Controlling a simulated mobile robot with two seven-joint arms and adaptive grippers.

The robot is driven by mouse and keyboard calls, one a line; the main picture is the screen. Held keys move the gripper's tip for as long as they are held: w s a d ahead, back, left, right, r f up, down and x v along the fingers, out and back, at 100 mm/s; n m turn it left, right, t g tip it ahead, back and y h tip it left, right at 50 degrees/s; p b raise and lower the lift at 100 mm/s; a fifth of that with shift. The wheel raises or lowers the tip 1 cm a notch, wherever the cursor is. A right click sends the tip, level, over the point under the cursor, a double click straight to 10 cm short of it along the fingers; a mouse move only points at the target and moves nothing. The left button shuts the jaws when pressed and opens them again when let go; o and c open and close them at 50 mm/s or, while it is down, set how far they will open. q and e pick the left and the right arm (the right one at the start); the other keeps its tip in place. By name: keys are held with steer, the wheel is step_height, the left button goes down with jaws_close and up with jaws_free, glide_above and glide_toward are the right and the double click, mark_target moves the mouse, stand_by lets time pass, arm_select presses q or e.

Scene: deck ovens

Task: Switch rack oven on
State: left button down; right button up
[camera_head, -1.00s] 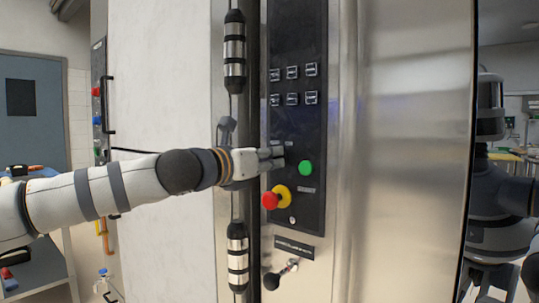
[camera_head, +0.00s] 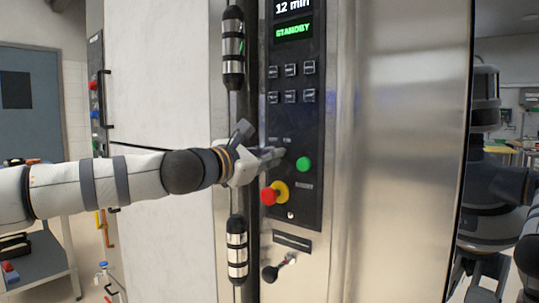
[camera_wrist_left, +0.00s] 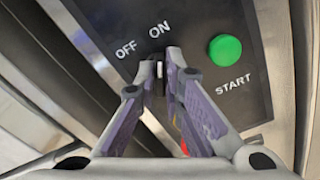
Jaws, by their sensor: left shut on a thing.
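The oven's dark control panel (camera_head: 311,120) is in the middle of the head view. Its display (camera_head: 293,30) is lit, reading "12 min" and a green "STANDBY". My left gripper (camera_head: 276,156) is at the panel's left edge, left of the round green START button (camera_head: 303,164). In the left wrist view, my left gripper (camera_wrist_left: 162,70) is shut on the on/off switch just below the OFF and ON labels, its fingertips hiding most of it. The green START button (camera_wrist_left: 225,50) is to the right, untouched. My right gripper is not in view.
A red emergency knob on a yellow base (camera_head: 275,194) sits just below my left gripper. Rows of small keys (camera_head: 291,83) are above. A vertical bar handle (camera_head: 233,47) runs left of the panel, close to my wrist. A small lever (camera_head: 277,270) is underneath.

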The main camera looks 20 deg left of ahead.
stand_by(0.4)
arm_select(q)
steer(key=c, duration=1.7)
jaws_free()
steer(key=v, duration=1.2)
